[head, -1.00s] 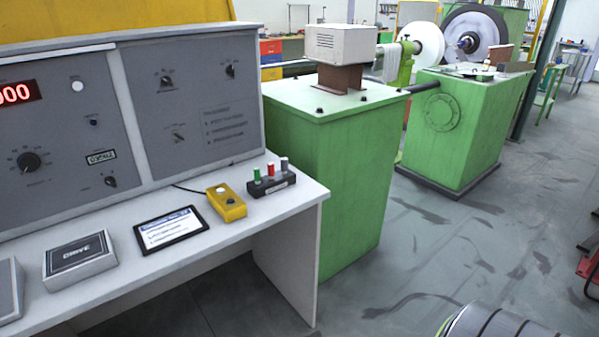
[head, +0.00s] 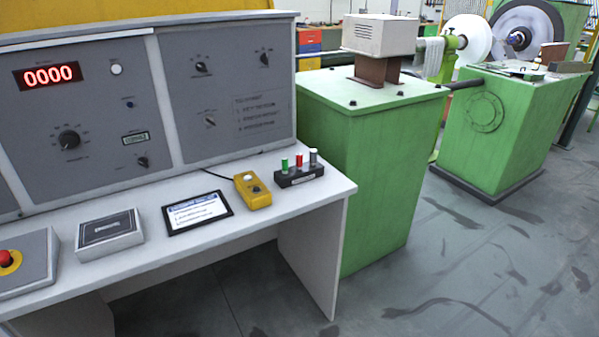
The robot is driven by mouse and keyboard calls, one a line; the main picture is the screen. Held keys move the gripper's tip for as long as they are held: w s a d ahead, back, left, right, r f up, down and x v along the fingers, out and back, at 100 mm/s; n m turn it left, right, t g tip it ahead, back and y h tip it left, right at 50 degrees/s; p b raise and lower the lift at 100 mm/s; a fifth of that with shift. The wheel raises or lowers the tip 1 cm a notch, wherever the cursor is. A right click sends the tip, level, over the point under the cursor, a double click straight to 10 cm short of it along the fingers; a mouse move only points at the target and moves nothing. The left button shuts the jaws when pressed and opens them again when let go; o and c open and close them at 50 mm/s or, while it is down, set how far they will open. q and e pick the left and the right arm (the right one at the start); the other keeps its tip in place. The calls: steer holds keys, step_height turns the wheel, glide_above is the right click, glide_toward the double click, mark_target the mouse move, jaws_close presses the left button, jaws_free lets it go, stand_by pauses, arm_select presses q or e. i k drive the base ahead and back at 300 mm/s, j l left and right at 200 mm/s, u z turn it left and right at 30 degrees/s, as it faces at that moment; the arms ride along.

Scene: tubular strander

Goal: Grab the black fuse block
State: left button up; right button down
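The black fuse block (head: 300,176) sits on the right end of the white desk top. Its dark base carries three upright cylinders, green, red and grey from left to right. It is upright, with nothing on top of it. Neither of my grippers shows in the head view.
Left of the block on the desk (head: 262,220) are a yellow control box (head: 252,191), a tablet (head: 197,212), a grey box (head: 109,234) and a red stop button box (head: 22,264). The control panel (head: 215,100) rises behind. A green cabinet (head: 375,160) stands right of the desk. Floor is clear in front.

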mark_target(294, 177)
steer(key=i+l+u, duration=0.1)
steer(key=i+l, duration=0.35)
steer(key=i+l+u, duration=0.15)
steer(key=i+l, duration=0.3)
steer(key=l, duration=0.15)
steer(key=i+l+u, duration=0.1)
steer(key=i+l, duration=0.3)
steer(key=l, duration=0.15)
